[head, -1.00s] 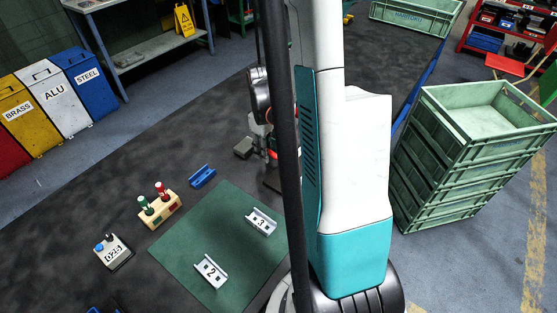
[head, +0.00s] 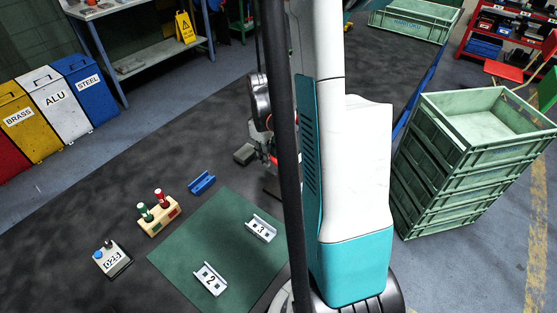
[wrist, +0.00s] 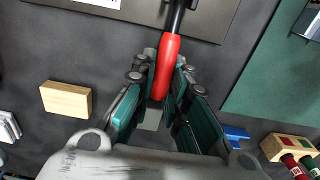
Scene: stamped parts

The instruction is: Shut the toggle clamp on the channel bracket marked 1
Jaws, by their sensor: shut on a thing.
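In the wrist view the toggle clamp's red handle (wrist: 165,68) lies between the fingers of my gripper (wrist: 162,85), which is shut on it. The handle's dark metal arm (wrist: 177,17) runs off the top edge over a dark plate (wrist: 135,12). In the head view my wrist (head: 260,105) shows only in part behind a black upright, with a little red beside it (head: 272,160). I cannot make out the bracket marked 1. Brackets marked 2 (head: 210,279) and 3 (head: 262,229) lie on the green mat (head: 190,252).
A blue channel piece (head: 202,182), a wooden block with red and green plungers (head: 159,213) and a counter box (head: 113,259) stand left of the clamp. A wooden block (wrist: 66,99) lies at left in the wrist view. Green crates (head: 450,180) stand at right.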

